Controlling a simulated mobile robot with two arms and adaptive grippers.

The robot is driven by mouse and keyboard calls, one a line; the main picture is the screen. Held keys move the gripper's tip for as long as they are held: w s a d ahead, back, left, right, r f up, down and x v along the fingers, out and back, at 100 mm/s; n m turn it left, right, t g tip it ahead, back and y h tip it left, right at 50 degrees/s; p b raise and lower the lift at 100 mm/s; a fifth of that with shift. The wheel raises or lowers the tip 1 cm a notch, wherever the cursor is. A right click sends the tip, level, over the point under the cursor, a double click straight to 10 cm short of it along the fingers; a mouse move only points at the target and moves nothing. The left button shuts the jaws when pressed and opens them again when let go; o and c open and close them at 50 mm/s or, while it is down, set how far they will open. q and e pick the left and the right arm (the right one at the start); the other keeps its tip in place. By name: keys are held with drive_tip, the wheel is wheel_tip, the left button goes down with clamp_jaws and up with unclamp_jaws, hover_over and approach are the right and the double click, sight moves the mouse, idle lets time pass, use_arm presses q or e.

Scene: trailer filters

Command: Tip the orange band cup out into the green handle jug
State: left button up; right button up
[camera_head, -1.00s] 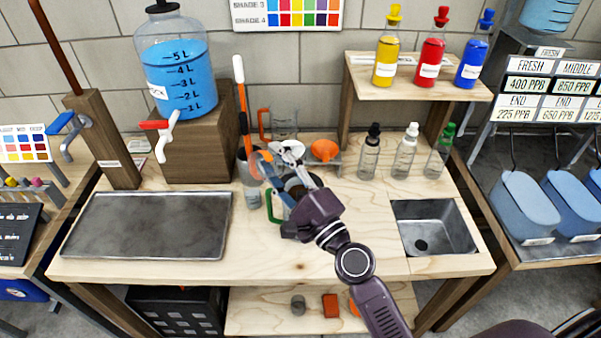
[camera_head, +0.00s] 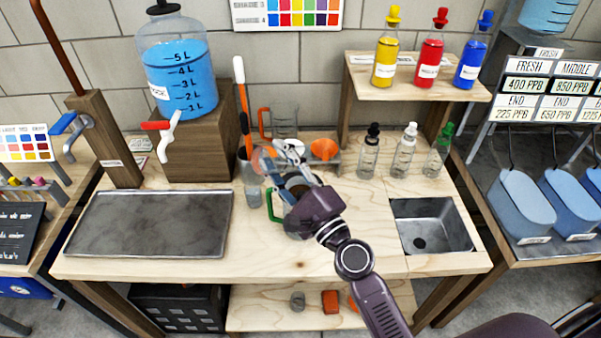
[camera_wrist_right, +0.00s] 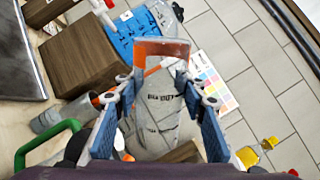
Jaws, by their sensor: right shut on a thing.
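My right gripper (camera_head: 284,158) is shut on the orange band cup (camera_head: 262,160), a clear cup with an orange band near its rim. The cup is held tilted above the bench, its banded end toward the left in the head view. In the right wrist view the cup (camera_wrist_right: 158,112) lies between both fingers with its orange band at the far end. The green handle jug (camera_head: 274,207) stands on the bench below, mostly hidden by my gripper; its green handle also shows in the right wrist view (camera_wrist_right: 42,143). I cannot tell whether anything is flowing. My left gripper is out of view.
An orange-handled jug (camera_head: 284,124) and an orange funnel (camera_head: 324,150) are behind. Several dropper bottles (camera_head: 404,152) stand right, near a sink (camera_head: 432,226). A metal tray (camera_head: 150,224) lies left. The front middle is clear.

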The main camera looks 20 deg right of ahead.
drive_tip(key=shift+w+d+r+m+h+p, duration=0.15)
drive_tip(key=shift+d+r+m+h+p, duration=0.15)
drive_tip(key=shift+m+p, duration=0.45)
drive_tip(key=shift+w+d+r+m+h+p, duration=0.15)
drive_tip(key=shift+d+m+p, duration=0.2)
drive_tip(key=shift+m+p, duration=0.4)
idle(0.4)
idle(0.9)
